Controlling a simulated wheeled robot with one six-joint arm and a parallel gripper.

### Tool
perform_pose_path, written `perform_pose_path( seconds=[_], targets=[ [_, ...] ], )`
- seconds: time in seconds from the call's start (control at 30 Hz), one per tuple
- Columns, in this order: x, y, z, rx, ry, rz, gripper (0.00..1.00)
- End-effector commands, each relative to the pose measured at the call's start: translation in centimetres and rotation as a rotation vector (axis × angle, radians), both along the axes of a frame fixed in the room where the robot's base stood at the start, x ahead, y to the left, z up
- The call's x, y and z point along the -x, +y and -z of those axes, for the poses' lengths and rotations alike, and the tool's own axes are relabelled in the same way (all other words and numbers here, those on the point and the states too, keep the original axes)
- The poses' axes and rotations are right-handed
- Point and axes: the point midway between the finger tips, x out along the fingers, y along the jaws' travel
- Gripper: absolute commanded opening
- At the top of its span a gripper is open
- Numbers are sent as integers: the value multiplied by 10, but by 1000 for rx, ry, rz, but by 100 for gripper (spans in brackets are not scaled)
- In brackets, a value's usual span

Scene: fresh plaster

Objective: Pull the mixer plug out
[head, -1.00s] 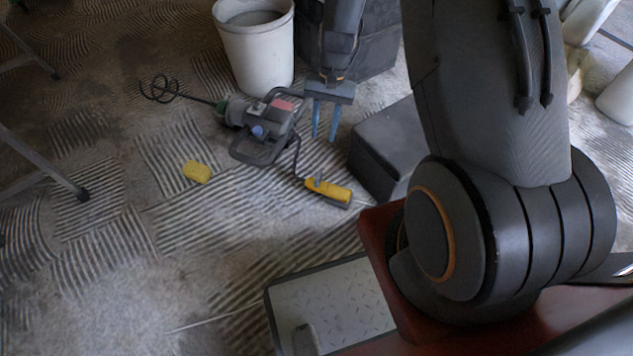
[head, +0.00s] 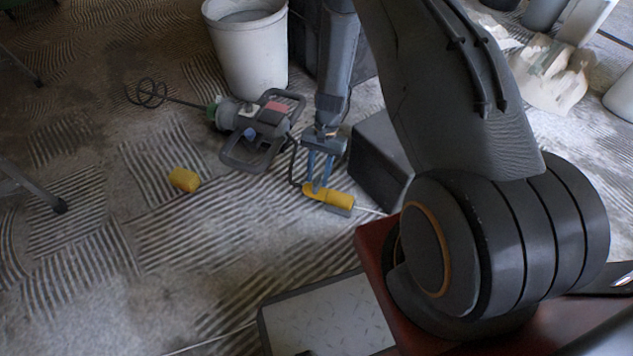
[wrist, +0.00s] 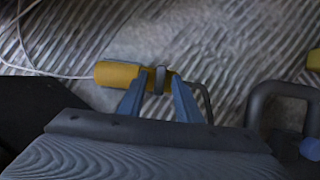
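The mixer (head: 252,130) lies on the floor with its whisk pointing left. My gripper (head: 317,187) points down at this joint. Its two blue fingers (wrist: 157,92) are apart, around the plug end. I cannot tell whether they touch it.
A white bucket (head: 248,55) stands behind the mixer. A dark box (head: 382,155) is close to the right of my gripper. A yellow sponge-like block (head: 184,179) lies on the left. A grey-topped panel (head: 325,315) is in front. The floor left of the plug is mostly clear.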

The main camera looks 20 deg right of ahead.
Motion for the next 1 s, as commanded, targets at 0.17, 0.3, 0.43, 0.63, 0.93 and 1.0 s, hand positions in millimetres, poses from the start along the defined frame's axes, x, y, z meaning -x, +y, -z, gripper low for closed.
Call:
perform_pose_path(
  seconds=[0.17,0.3,0.43,0.63,0.93,1.0],
  targets=[
    [6,5,18,0,1,0,31],
    [6,5,19,0,0,0,31],
    [6,5,19,0,0,0,30],
    [6,5,19,0,0,0,0],
    [1,10,19,0,-1,-1,0],
    [-6,17,19,0,-3,-1,0]
  ],
)
